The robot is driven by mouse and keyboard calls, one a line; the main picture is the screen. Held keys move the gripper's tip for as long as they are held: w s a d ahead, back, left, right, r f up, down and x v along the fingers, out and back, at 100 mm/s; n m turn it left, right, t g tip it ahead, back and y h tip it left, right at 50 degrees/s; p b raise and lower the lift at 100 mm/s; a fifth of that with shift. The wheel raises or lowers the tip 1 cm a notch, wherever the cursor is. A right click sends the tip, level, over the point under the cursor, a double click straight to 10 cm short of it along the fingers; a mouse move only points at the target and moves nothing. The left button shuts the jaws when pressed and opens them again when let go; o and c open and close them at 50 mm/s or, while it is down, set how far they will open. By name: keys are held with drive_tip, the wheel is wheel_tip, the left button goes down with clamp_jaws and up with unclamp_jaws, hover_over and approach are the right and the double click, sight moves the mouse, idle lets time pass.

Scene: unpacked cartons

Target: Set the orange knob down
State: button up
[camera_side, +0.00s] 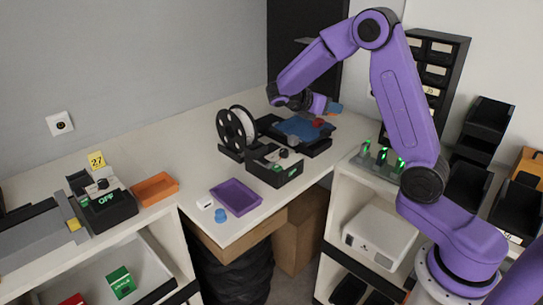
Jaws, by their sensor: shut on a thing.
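My gripper (334,108) is at the end of the purple arm, above the back right of the white desk. It is over or near the black machine (318,146) with a blue plate (299,128). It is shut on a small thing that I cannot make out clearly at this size. I cannot pick out an orange knob for certain. A small red thing (318,122) shows at the blue plate, just below the gripper. I cannot tell whether it touches the plate.
A black spool (236,132) and a dark box (274,167) stand in front of the machine. Green-lit devices (383,156) stand at right. The desk's back left is clear.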

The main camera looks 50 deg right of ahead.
drive_tip(key=w+a+f+n+t+y, duration=0.1)
drive_tip(key=w+a+n+t+y, duration=0.35)
drive_tip(key=a+n+t, duration=0.65)
drive_tip(key=s+a+f+n+t+y, duration=0.2)
drive_tip(key=s+a+f+n+y, duration=0.1)
drive_tip(key=s+a+n+y, duration=0.3)
drive_tip(key=s+a+f+n+t+y, duration=0.3)
drive_tip(key=s+a+n+y, duration=0.15)
drive_tip(key=a, duration=0.35)
hover_over(240, 201)
drive_tip(key=s, duration=0.1)
wheel_tip(240, 201, down, 9)
drive_tip(key=shift+d+r, duration=0.1)
drive_tip(key=shift+r, duration=0.1)
drive_tip(key=shift+w+f, duration=0.5)
drive_tip(key=shift+f, duration=1.65)
